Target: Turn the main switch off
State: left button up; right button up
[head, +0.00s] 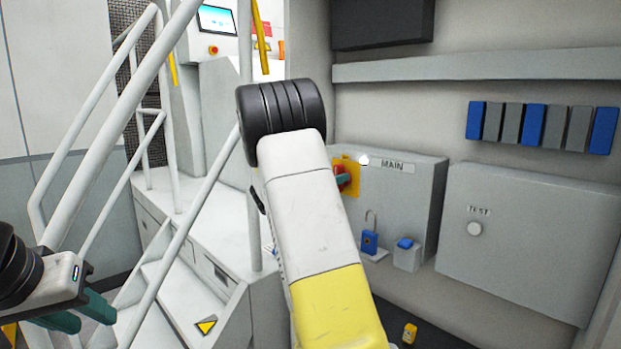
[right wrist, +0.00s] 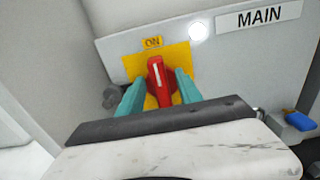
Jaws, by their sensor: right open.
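The main switch is a red rotary handle (right wrist: 159,82) on a yellow plate (right wrist: 182,62), on a grey box labelled MAIN. In the right wrist view the handle stands nearly upright, pointing toward the ON label (right wrist: 152,42). My right gripper (right wrist: 158,92) is open, with one teal finger on each side of the handle; I cannot tell whether either touches it. In the head view the red handle (head: 342,170) is partly hidden by my right arm and gripper (head: 343,182). My left gripper (head: 78,312) is open and empty at the lower left, far from the switch.
A lit white lamp (head: 363,160) sits beside the switch. A blue padlock (head: 370,242) and a small blue-topped box (head: 406,252) are below it. A TEST box (head: 530,240) is at right. White stairs with railings (head: 150,110) stand at left.

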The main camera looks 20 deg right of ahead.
grip_shut()
dwell(1.3)
